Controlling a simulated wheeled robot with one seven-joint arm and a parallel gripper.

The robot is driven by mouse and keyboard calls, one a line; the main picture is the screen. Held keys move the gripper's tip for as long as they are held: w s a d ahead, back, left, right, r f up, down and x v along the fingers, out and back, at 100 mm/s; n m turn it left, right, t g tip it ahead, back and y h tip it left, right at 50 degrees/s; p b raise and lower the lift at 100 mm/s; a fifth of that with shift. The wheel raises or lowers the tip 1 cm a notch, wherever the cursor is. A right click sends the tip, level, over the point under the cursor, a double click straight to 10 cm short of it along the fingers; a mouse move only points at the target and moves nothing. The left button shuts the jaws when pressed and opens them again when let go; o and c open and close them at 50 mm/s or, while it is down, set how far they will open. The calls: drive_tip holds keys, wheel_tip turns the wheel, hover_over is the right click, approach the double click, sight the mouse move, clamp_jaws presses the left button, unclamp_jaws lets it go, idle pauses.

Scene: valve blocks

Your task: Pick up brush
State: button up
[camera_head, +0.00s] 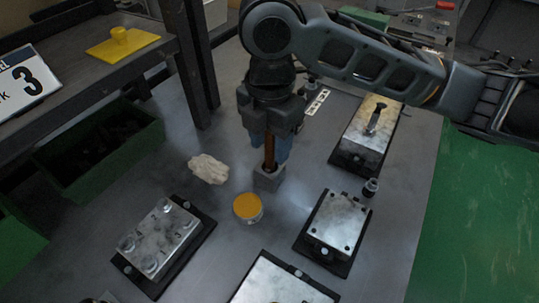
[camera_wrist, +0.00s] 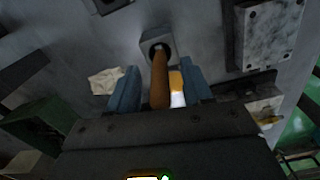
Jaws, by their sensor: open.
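The brush (camera_head: 269,158) stands upright with its brown handle up in a small grey square holder (camera_head: 268,181) on the grey table. In the wrist view the brush handle (camera_wrist: 159,82) rises from the hole of the holder (camera_wrist: 155,38) toward the camera. My gripper (camera_head: 271,152) points down over the brush from above. Its two blue fingers (camera_wrist: 160,76) are apart, one on each side of the handle, with visible gaps. The bristle end is hidden inside the holder.
A yellow-lidded jar (camera_head: 247,207) and a crumpled pale cloth (camera_head: 208,168) lie close to the holder. Metal valve blocks stand at left (camera_head: 160,238), right (camera_head: 338,222), back right (camera_head: 371,133) and front (camera_head: 272,284). A dark shelf (camera_head: 75,90) borders the left.

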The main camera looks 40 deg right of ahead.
drive_tip(key=shift+f, duration=0.6)
drive_tip(key=shift+c, duration=0.5)
clamp_jaws()
